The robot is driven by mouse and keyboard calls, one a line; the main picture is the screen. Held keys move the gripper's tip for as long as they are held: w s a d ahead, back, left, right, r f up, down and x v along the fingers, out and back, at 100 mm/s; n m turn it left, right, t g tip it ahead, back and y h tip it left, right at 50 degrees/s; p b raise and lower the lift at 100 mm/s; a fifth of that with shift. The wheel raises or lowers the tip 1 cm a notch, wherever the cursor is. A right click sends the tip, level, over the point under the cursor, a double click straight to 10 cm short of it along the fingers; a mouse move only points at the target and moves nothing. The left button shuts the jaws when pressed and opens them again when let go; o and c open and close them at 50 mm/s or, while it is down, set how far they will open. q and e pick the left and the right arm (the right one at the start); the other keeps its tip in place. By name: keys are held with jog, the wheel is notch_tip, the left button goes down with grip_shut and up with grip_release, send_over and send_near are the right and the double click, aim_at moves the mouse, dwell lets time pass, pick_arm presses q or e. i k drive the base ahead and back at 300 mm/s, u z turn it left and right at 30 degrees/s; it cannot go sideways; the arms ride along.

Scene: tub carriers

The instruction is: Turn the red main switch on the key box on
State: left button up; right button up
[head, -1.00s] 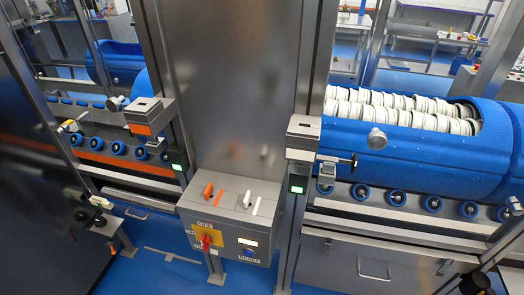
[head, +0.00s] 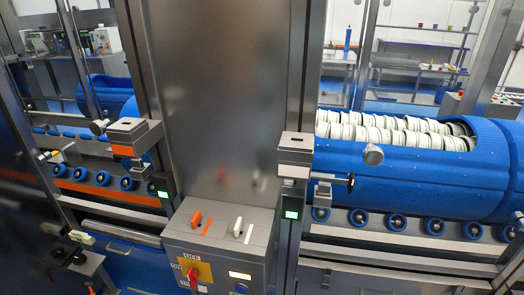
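The grey key box (head: 228,240) stands at the lower middle, below a tall metal panel. Its front carries a yellow plate with the red main switch (head: 193,274), low in the picture. The red handle looks roughly upright, but it is small and I cannot read its position label. On the sloping top are an orange key handle (head: 195,218) and a white key handle (head: 237,226), each beside a strip of its own colour. A blue button (head: 241,288) and a pale lit window (head: 240,275) are right of the switch. Neither gripper is in view.
Metal posts flank the box, with green-lit units (head: 163,194) and (head: 291,214) on them. A blue drum (head: 410,175) with white rings lies on rollers at right. Another blue drum (head: 108,97) is at left. A rail (head: 110,231) runs left of the box.

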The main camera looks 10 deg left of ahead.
aim_at(192, 273)
jog(key=z, duration=2.45)
jog(key=k, duration=1.05)
jog(key=u, duration=2.85)
